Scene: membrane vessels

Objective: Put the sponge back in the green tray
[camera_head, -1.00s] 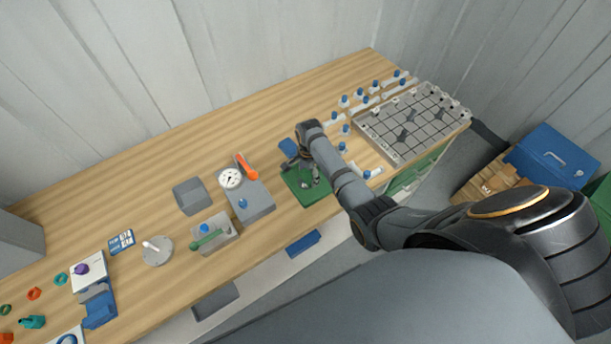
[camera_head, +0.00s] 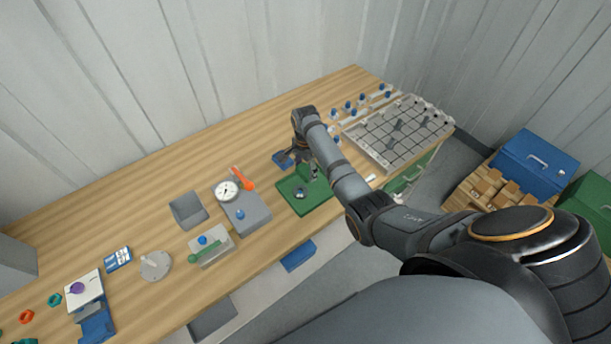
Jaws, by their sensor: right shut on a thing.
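The green tray (camera_head: 292,197) lies flat near the table's front edge, with a small round metal part (camera_head: 299,193) on it. My right gripper (camera_head: 308,171) is above the tray's back part, shut on a small green thing. That thing is mostly hidden by the fingers, and I cannot tell its shape or whether it is the sponge. A blue block (camera_head: 281,158) lies just behind the tray, partly hidden by the gripper. No sponge can be made out for certain. My left gripper is not in view.
A grey box with a dial gauge (camera_head: 227,190) and an orange-handled tool (camera_head: 242,178) stand left of the tray. A gridded grey rack (camera_head: 398,133) and several blue-topped pieces are to the right. Bare wood lies behind the tray.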

